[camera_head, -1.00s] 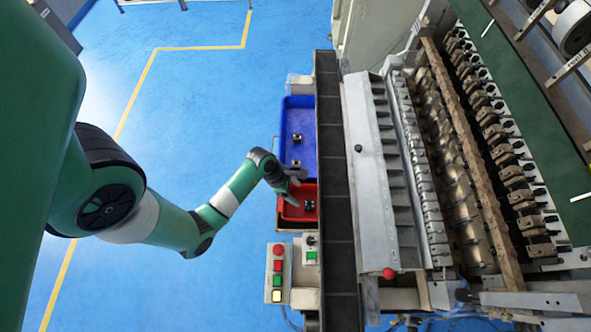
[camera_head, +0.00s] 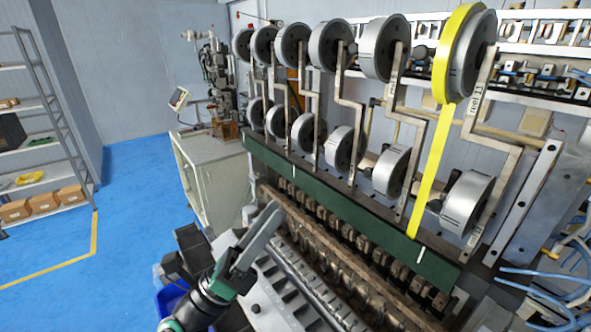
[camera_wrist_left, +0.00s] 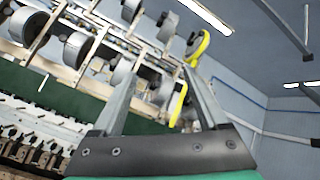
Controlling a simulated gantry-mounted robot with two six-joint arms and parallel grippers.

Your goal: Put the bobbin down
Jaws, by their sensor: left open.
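My left gripper (camera_head: 228,228) is in the lower left of the head view, raised in front of the winding machine. Its jaws are open and I see nothing held between them. In the left wrist view the two fingers of the gripper (camera_wrist_left: 162,75) stand apart, with only the machine and wall behind them. No loose bobbin can be made out in either current view. A blue tray (camera_head: 171,300) shows partly at the bottom, behind my arm, and its inside is mostly hidden. My right gripper is not in view.
The machine's rack carries several grey reels (camera_head: 382,48) and one with a yellow strip (camera_head: 441,70) running down to a green beam (camera_head: 350,222). A pale cabinet (camera_head: 210,175) stands behind. Shelves (camera_head: 45,150) stand at the left, with clear blue floor (camera_head: 130,215) between.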

